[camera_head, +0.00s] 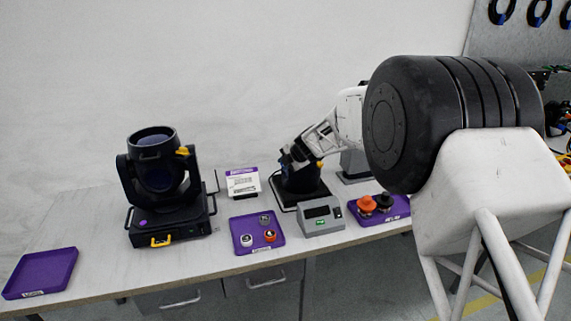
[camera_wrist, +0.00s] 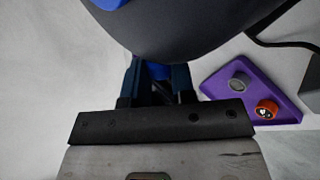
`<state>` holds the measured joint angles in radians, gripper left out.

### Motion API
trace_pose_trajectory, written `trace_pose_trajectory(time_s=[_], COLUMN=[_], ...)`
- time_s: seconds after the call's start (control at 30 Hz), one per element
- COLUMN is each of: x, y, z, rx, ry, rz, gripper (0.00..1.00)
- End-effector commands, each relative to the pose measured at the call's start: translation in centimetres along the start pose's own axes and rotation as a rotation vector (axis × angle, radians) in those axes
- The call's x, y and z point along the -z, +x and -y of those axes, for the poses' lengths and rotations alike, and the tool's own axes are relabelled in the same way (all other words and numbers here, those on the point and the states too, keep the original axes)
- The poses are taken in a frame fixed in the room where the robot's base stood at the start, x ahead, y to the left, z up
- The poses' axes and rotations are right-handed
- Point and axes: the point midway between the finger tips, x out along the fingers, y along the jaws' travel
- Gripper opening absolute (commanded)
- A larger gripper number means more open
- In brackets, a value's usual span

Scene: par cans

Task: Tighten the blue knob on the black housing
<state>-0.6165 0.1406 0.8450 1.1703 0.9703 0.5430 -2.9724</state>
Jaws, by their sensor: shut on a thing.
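The black housing (camera_head: 303,183) stands on a black base in the middle of the bench, with a small yellow part on its right side. In the wrist view the housing (camera_wrist: 195,30) fills the top as a dark rounded body. My gripper (camera_head: 288,160) is at the housing's upper left side. In the wrist view my gripper (camera_wrist: 155,80) is shut on the blue knob (camera_wrist: 156,70), which shows only as a blue patch between the dark fingers, against the housing. Most of the knob is hidden. Another blue piece shows at the top edge of the wrist view.
A larger black lamp (camera_head: 156,190) stands on the left. A purple tray (camera_head: 240,220) with small parts lies in front of the housing, beside a grey box with a display (camera_head: 321,217). Another purple tray (camera_head: 42,272) at far left is empty. My arm hides the right side.

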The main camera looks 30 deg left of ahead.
Motion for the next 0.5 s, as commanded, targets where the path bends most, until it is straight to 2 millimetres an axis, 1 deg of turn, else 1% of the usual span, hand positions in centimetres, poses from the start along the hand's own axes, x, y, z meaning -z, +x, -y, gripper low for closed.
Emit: trace_pose_trajectory(time_s=[0.43, 0.47, 0.5], x=[-0.01, -0.01, -0.01], y=[-0.05, -0.05, -0.04], z=[0.01, 0.01, 0.01], rx=[-0.003, -0.003, -0.003], ry=[0.000, 0.000, 0.000], rz=[0.000, 0.000, 0.000], gripper=[0.00, 0.28, 0.35])
